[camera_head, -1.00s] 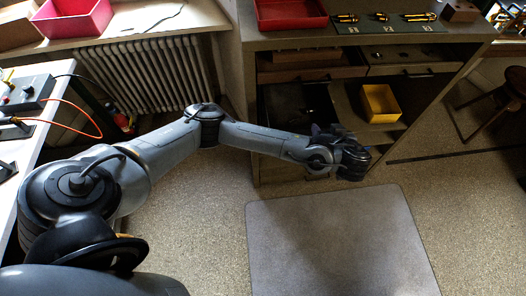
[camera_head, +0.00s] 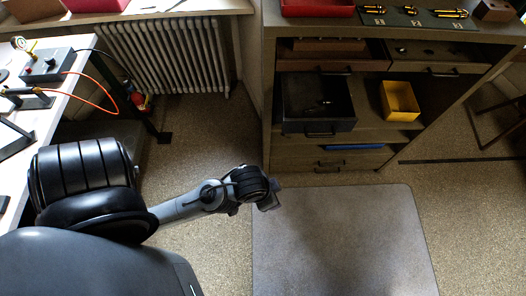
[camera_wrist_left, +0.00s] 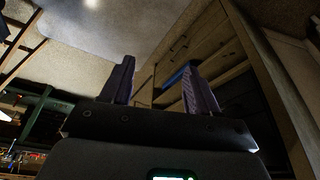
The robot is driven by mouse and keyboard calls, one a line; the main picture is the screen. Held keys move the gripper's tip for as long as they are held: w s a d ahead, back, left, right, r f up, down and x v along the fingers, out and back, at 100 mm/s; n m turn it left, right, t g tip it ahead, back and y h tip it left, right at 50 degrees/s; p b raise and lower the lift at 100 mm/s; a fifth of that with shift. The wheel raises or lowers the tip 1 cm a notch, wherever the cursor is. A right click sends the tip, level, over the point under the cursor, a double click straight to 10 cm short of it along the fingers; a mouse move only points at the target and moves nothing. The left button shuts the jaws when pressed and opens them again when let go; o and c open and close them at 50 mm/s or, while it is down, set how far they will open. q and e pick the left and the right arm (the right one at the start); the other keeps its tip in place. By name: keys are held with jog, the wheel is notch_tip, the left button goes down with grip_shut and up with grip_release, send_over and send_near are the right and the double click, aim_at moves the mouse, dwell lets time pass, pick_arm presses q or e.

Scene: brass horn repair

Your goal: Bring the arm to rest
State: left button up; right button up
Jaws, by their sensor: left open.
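My left arm comes in from the left in the head view and is folded low in front of the cabinet. Its gripper (camera_head: 270,200) hangs over the floor at the left edge of the grey mat (camera_head: 345,240). In the left wrist view my left gripper (camera_wrist_left: 158,68) shows two dark fingers set wide apart, with nothing between them. It touches no object. My right gripper is not in view.
The cabinet (camera_head: 335,160) stands ahead, with a dark open drawer box (camera_head: 318,100) and a yellow bin (camera_head: 400,100) in it. A white workbench (camera_head: 50,120) with cables is at the left, beside a radiator (camera_head: 165,58). The mat and nearby floor are clear.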

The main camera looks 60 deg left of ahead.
pick_arm(q)
jog(key=shift+s+a, duration=0.8)
jog(key=shift+r, duration=0.15)
